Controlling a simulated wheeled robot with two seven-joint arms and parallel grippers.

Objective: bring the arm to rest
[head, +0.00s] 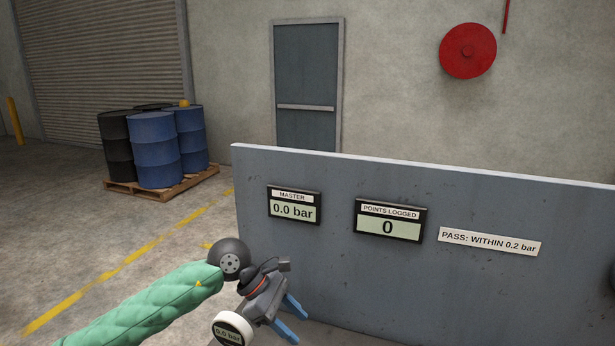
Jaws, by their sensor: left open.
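My left arm comes in from the lower left in a green quilted sleeve. My left gripper (291,320) is low in the middle of the head view, in front of the grey panel. Its two blue fingers stand apart, with nothing seen between them. A round white-rimmed gauge (232,330) shows just below and left of the gripper, cut by the bottom edge. It seems to read 0.0 bar; I cannot tell what it is fixed to. My right gripper is not in view.
The grey panel (400,290) carries a MASTER display (294,208) at 0.0 bar, a POINTS LOGGED display (389,224) at 0, and a label (489,243). Blue and black drums (156,150) stand on a pallet (165,193). Floor on the left is clear.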

